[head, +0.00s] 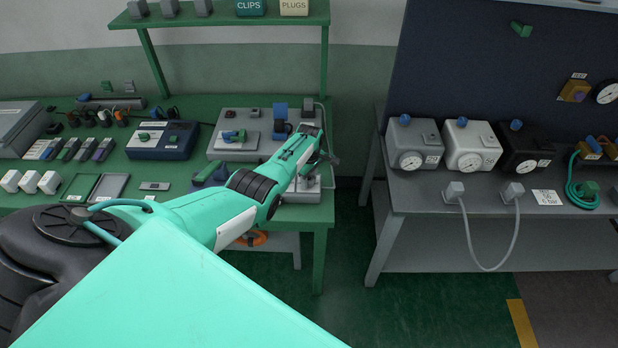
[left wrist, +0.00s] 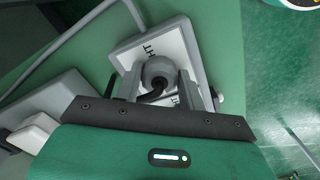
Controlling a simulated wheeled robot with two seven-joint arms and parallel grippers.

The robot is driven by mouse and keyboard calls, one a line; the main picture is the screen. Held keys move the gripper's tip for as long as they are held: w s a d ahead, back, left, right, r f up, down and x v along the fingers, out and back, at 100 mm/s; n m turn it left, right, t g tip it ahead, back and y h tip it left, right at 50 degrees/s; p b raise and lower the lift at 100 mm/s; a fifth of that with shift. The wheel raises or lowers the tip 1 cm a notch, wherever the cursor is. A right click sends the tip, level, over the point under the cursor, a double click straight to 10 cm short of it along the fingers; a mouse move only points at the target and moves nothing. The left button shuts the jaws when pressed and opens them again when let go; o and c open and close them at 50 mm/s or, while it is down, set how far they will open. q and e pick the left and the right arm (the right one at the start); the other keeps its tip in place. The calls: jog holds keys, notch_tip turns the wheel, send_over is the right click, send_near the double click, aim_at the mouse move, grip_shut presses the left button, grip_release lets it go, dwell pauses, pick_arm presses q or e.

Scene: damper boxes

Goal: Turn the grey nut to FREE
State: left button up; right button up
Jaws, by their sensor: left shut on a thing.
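My left gripper (head: 312,155) reaches over the right end of the green bench in the head view. In the left wrist view the left gripper (left wrist: 158,92) has its two fingers on either side of the grey nut (left wrist: 157,68) and is shut on it. A black curved piece shows below the nut between the fingers. The nut sits on a white plate (left wrist: 198,52) with dark lettering, partly covered by the gripper; only "HT" or similar can be read. In the head view the nut is hidden behind the gripper. My right gripper is in neither view.
A grey panel (head: 222,155) with blue and green fittings lies left of the gripper. A dark blue box (head: 160,143) stands farther left. A green shelf (head: 225,20) rises behind. A grey bench (head: 430,205) with several gauge boxes stands right, across a floor gap.

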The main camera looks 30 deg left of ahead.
aim_at(309, 178)
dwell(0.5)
pick_arm(q)
jog(key=o, duration=1)
jog(key=shift+r, duration=0.15)
jog(key=shift+r, duration=0.6)
notch_tip(309, 178, up, 12)
jog(key=shift+r+b, duration=0.2)
jog(key=shift+b, duration=0.2)
